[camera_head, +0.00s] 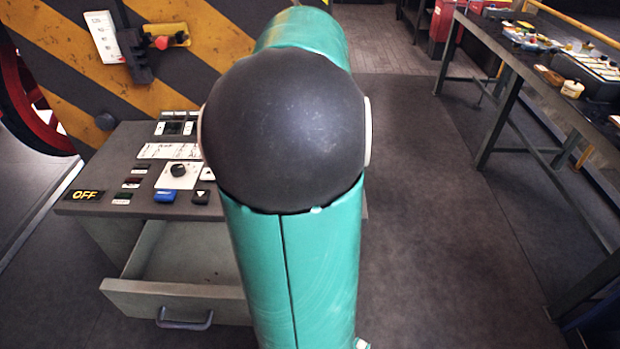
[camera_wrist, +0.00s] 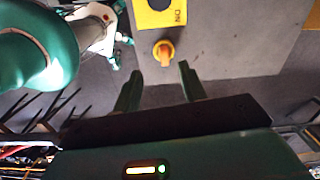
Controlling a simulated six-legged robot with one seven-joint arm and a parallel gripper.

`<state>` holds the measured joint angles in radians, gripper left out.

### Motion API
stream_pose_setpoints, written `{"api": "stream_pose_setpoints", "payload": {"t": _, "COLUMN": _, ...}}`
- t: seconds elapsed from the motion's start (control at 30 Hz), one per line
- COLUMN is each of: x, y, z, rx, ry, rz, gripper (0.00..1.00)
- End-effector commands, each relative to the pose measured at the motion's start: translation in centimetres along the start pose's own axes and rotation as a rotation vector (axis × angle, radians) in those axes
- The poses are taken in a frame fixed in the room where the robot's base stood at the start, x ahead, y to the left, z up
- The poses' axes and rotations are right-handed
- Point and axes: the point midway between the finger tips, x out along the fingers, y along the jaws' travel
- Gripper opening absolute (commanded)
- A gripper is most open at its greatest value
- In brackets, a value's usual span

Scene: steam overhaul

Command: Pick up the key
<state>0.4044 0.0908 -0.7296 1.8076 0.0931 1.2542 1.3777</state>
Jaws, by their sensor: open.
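I cannot pick out a key for certain in either view. In the wrist view, a small orange and yellow knob-like piece (camera_wrist: 163,52) is on a grey panel (camera_wrist: 225,45). I cannot tell whether it is the key. My gripper (camera_wrist: 159,76) is open, with nothing between its two dark green fingers. The orange piece appears just beyond the fingertips, between them in the picture. The head view does not show my gripper; my green arm fills its middle and hides part of the scene.
A grey control desk (camera_head: 90,207) with switches and a yellow "OFF" label stands left. Its drawer (camera_head: 180,300) is open, and the part I see looks empty. A striped wall panel (camera_head: 60,30) is behind. A workbench (camera_head: 530,80) holds parts at right. Floor between is clear.

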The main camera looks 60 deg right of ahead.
Motion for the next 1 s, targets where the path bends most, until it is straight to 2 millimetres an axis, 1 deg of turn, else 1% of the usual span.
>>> {"api": "stream_pose_setpoints", "payload": {"t": 0.03, "x": 0.1, "y": -0.4, "z": -1.1, "rx": 0.061, "ry": 0.015, "rz": 0.009, "gripper": 0.42}}
{"api": "stream_pose_setpoints", "payload": {"t": 0.13, "x": 0.4, "y": -0.7, "z": -2.0, "rx": 0.129, "ry": 0.027, "rz": 0.018, "gripper": 0.42}}
{"api": "stream_pose_setpoints", "payload": {"t": 0.27, "x": 2.0, "y": -0.7, "z": -1.9, "rx": 0.14, "ry": 0.028, "rz": 0.02, "gripper": 0.42}}
{"api": "stream_pose_setpoints", "payload": {"t": 0.5, "x": 6.7, "y": -0.5, "z": -1.9, "rx": 0.137, "ry": 0.028, "rz": 0.02, "gripper": 0.42}}
{"api": "stream_pose_setpoints", "payload": {"t": 0.6, "x": 8.0, "y": -0.5, "z": -2.0, "rx": 0.136, "ry": 0.028, "rz": 0.018, "gripper": 0.42}}
{"api": "stream_pose_setpoints", "payload": {"t": 0.77, "x": 9.1, "y": -0.5, "z": -2.2, "rx": 0.135, "ry": 0.027, "rz": 0.017, "gripper": 0.42}}
{"api": "stream_pose_setpoints", "payload": {"t": 0.83, "x": 9.8, "y": -0.4, "z": -2.5, "rx": 0.135, "ry": 0.027, "rz": 0.018, "gripper": 0.42}}
{"api": "stream_pose_setpoints", "payload": {"t": 1.0, "x": 12.5, "y": -0.1, "z": -3.1, "rx": 0.135, "ry": 0.028, "rz": 0.02, "gripper": 0.42}}
